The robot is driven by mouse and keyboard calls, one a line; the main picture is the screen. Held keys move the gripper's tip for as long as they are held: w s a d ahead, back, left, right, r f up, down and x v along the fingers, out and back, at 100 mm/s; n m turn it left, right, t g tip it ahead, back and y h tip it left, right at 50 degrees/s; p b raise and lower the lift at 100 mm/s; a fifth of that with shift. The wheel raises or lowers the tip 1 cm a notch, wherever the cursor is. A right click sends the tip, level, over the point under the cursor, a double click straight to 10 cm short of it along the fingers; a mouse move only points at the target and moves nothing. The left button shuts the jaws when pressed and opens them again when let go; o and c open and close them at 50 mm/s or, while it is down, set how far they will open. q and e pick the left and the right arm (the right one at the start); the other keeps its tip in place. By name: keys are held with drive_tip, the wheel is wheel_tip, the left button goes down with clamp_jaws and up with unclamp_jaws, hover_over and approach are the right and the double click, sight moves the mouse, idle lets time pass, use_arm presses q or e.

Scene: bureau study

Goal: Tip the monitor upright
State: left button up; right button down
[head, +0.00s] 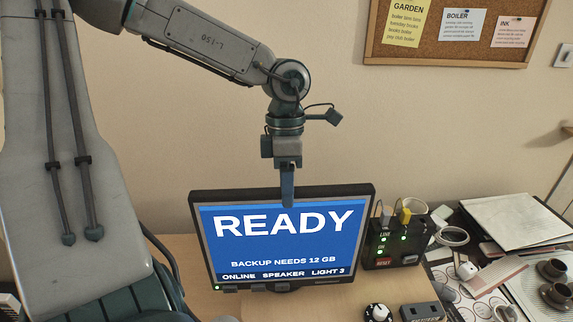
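The monitor (282,245) stands on the desk in the head view, with its lit blue screen facing me. It looks upright, and the screen reads READY. My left gripper (288,203) points down at the middle of the monitor's top edge. A finger overlaps the upper part of the screen. I see only one finger outline, so I cannot tell whether the gripper is open, or whether it touches the monitor. The monitor's back and most of its foot are hidden. My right gripper is not in view.
A black box (376,258) with green lights stands close to the monitor's right side. A knob (378,313) and a small grey box (422,312) sit at the front. Papers, tape and dark cups (556,294) crowd the right. A corkboard (455,38) hangs on the wall.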

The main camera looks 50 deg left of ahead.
use_arm(q)
drive_tip(key=b+v, duration=0.1)
drive_tip(key=v, duration=0.9)
drive_tip(key=shift+r+b, duration=0.3)
drive_tip(key=shift+b, duration=0.1)
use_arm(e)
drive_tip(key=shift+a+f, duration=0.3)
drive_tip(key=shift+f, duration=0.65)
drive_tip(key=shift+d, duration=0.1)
